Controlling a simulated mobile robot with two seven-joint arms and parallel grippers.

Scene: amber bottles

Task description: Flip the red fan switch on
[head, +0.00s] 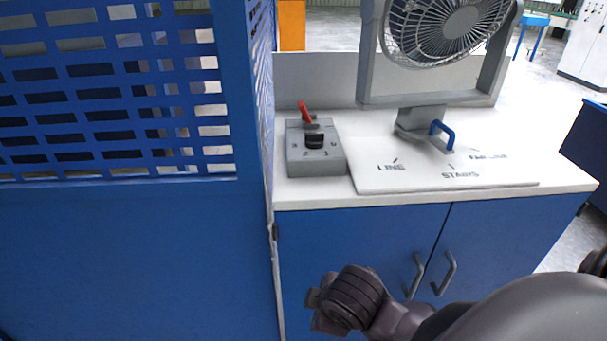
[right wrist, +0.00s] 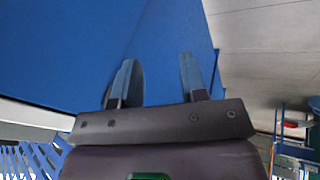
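The red switch lever (head: 305,111) sticks up and tilts to the left at the back of a grey control box (head: 316,165) on the white counter. A black knob (head: 314,138) with numbers around it sits in front of the lever. The caged fan (head: 445,28) stands in a grey frame to the right. My right gripper (right wrist: 158,82) is open and empty in the right wrist view, its two fingers apart beside a blue surface. In the head view my right arm is below and in front of the counter top, apart from the switch. My left gripper is out of view.
The white counter (head: 310,195) has blue cabinet doors with two grey handles (head: 447,272). A blue slotted panel (head: 120,100) rises close on the left of the box. A blue pointer handle (head: 442,134) stands on a plate marked LINE and STAIRS.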

